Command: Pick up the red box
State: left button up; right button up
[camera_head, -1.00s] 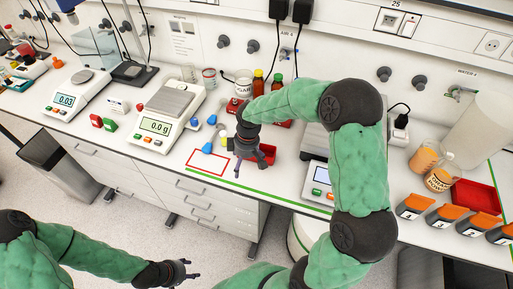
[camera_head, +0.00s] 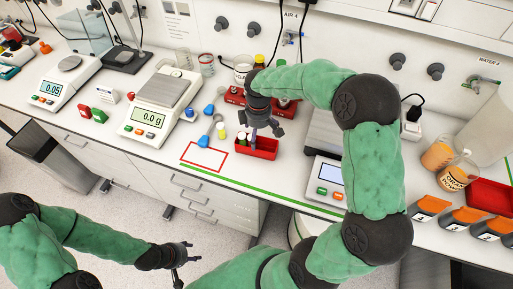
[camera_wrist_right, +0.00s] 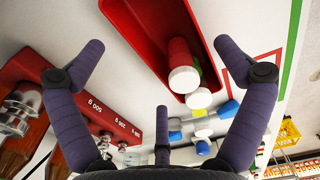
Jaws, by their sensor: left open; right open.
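A small open red box (camera_head: 265,153) sits on the white bench, below my right gripper (camera_head: 257,138). The right gripper points down, open and empty, just above the box's back left side. In the right wrist view, the red box (camera_wrist_right: 135,28) lies at the top, beyond the spread fingers (camera_wrist_right: 165,75). Small containers with white caps (camera_wrist_right: 184,80) show at its near end; I cannot tell whether they all stand inside. My left gripper (camera_head: 190,258) is open and empty, in front of the bench over the floor.
A red rack (camera_head: 232,97) stands behind the box. A balance (camera_head: 160,105) is to the left and another, with a screen (camera_head: 328,172), is to the right. A red-outlined rectangle (camera_head: 204,157) on the bench is empty. Another red tray (camera_head: 490,195) is at far right.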

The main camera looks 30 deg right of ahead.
aim_at(257, 147)
jog(key=f, duration=0.1)
jog(key=f+b, duration=0.1)
jog(key=f, duration=0.3)
jog(key=shift+s+a, duration=0.1)
jog(key=shift+a, duration=0.15)
jog(key=c, duration=1.1)
jog(key=shift+c, duration=0.2)
jog(key=shift+r, duration=0.1)
jog(key=shift+r, duration=0.8)
jog(key=s+a+r+p, duration=0.3)
jog(key=s+a+r, duration=0.6)
jog(key=s+r, duration=0.1)
jog(key=shift+a+r, duration=0.35)
jog(key=shift+r, duration=0.35)
